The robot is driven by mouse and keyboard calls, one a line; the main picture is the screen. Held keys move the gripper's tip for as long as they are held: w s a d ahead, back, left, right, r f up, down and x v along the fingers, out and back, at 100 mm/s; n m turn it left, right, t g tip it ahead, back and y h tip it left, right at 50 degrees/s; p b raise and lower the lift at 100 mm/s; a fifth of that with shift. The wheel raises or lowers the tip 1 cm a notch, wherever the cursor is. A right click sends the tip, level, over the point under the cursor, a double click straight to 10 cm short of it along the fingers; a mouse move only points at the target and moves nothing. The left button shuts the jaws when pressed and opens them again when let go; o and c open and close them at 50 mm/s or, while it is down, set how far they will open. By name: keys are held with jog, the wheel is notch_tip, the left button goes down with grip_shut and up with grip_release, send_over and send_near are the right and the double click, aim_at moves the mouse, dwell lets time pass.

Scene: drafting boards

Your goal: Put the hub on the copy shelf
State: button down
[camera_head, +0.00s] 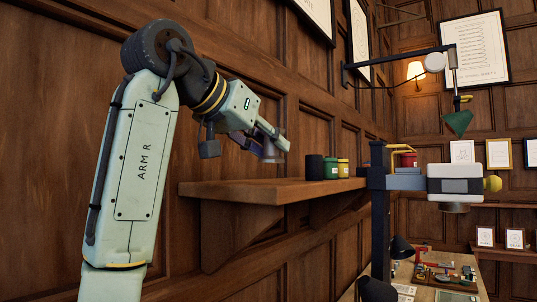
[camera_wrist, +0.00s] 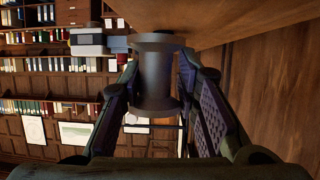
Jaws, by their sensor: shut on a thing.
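The hub (camera_wrist: 158,75) is a dark grey spool shape with wider flanged ends, between my two finger pads in the wrist view. In the head view the hub (camera_head: 272,150) is small and partly hidden by my fingers. My gripper (camera_head: 281,144) is shut on it. A wooden wall shelf (camera_head: 235,190), which looks like the copy shelf, lies below the gripper in the head view. The hub appears above the shelf, apart from its top; the exact gap is hard to tell. Wood of the shelf (camera_wrist: 215,14) fills the upper right of the wrist view.
The shelf's near end is bare. A dark post with a pale boxy device (camera_head: 455,180) stands right of it. A cluttered desk (camera_head: 435,280) lies below.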

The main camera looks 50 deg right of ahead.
aim_at(262, 158)
jog(key=shift+f, duration=1.8)
jog(key=shift+f, duration=0.1)
jog(key=c, duration=1.2)
grip_release()
jog(key=b+v, duration=0.2)
jog(key=v, duration=1)
